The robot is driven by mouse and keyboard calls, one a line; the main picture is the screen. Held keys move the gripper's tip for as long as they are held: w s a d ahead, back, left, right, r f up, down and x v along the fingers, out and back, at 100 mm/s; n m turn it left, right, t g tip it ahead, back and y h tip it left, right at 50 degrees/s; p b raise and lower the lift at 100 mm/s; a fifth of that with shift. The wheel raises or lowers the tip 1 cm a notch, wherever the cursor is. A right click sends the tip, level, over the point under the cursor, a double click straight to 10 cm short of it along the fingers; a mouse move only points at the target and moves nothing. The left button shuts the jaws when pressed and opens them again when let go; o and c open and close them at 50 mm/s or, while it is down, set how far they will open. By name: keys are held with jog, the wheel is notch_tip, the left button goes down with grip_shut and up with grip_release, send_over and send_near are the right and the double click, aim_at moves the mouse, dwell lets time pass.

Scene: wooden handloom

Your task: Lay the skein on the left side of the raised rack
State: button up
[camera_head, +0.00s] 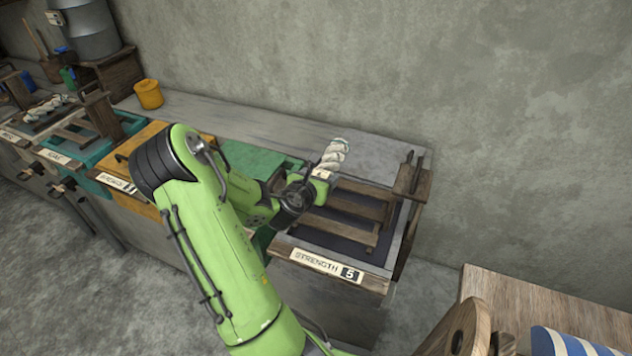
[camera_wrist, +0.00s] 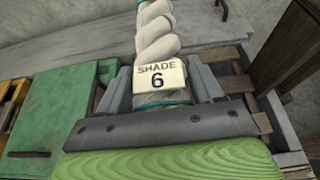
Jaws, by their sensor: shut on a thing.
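A white twisted skein (camera_head: 333,154) stands up out of my gripper (camera_head: 318,176), over the left back part of the right-hand bay. The wrist view shows the skein (camera_wrist: 158,30) between the two grey fingers, with a tag reading "SHADE 6" on it and a teal band. My gripper is shut on its lower end. The raised wooden rack (camera_head: 352,207) stands in the bay signed "STRENGTH 5" (camera_head: 325,266); my arm and gripper hide its left part. Its slats (camera_wrist: 232,55) show right of the fingers in the wrist view. The skein appears above the rack, apart from it.
A green panel (camera_head: 248,160) and an orange panel (camera_head: 140,148) lie left of the rack. A wooden post (camera_head: 412,180) rises at the bay's right edge, beside the wall. A yellow bucket (camera_head: 149,94) and another skein (camera_head: 45,107) are far left. A wooden table (camera_head: 540,300) stands front right.

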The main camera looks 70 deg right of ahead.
jog(key=shift+w+f+b, duration=0.1)
jog(key=shift+f+b, duration=0.3)
notch_tip(320, 180, down, 11)
jog(key=b, duration=1)
jog(key=o, duration=1.2)
jog(key=shift+r, duration=0.15)
jog(key=shift+w, duration=0.15)
